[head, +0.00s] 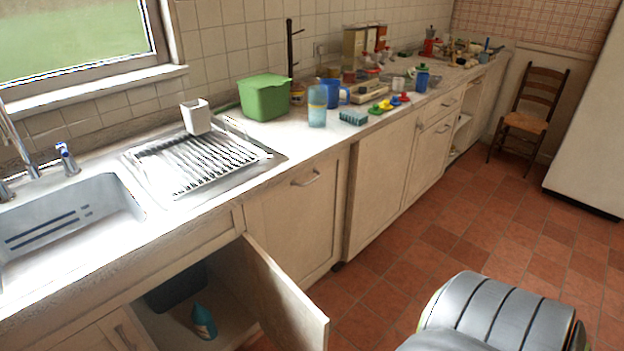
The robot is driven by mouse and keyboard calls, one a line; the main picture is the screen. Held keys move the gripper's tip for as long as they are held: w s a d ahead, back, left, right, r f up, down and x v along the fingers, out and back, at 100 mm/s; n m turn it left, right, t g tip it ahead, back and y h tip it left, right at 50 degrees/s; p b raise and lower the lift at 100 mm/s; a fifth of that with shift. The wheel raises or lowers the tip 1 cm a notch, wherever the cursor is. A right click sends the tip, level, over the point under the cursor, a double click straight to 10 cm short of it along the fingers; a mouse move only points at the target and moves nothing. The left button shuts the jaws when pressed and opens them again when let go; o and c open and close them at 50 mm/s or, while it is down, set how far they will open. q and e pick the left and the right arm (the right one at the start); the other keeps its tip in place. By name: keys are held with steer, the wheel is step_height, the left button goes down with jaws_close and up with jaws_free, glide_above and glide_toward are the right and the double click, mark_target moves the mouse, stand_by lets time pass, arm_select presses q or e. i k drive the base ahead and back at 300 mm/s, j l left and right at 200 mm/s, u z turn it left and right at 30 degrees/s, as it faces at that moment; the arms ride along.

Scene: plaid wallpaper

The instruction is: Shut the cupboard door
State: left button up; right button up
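The cupboard door (287,299) stands open below the sink counter. It is hinged on the right side of the opening and swings out over the floor. Inside the cupboard (226,287) are a teal bottle (203,322) and a dark bin or box (177,287). Neither of my grippers shows in the head view. A grey rounded part at the lower right looks like part of my own body, and nothing of mine is seen touching the door.
The counter carries a sink (70,222), a draining rack (200,160), a green box (264,97) and several cups and small items. A wooden chair (530,110) stands at the far end. The tiled floor (400,270) right of the door is clear.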

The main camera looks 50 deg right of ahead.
mark_target(289, 318)
steer(key=k+l+u, duration=0.1)
steer(key=l, duration=0.35)
steer(key=k+l, duration=0.1)
steer(key=l, duration=0.35)
steer(key=k+l+u, duration=0.15)
steer(key=l, duration=0.25)
steer(key=k+l, duration=0.1)
steer(key=l, duration=0.35)
steer(key=u, duration=0.05)
